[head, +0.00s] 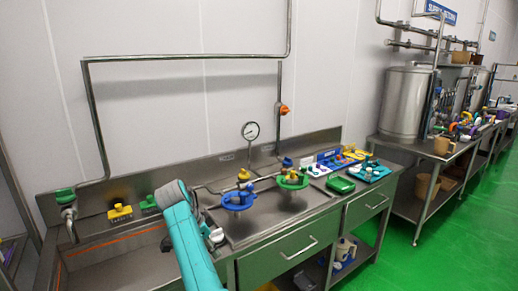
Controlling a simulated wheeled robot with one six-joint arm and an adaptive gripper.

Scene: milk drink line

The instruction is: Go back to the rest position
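My teal arm (188,245) rises from the bottom edge of the head view to a grey joint (172,193) in front of the steel counter. A small pale part (216,235) shows just right of the arm, and I cannot tell what it is. My gripper's fingers cannot be made out, so nothing shows whether it holds anything. A blue ring-shaped fixture (238,204) and a green one (293,182) with yellow parts stand on the counter right of the arm.
A pressure gauge (250,131) stands behind the fixtures. A yellow block (120,213) and a green valve handle (65,196) are at the left. Green floor (440,255) is clear at right.

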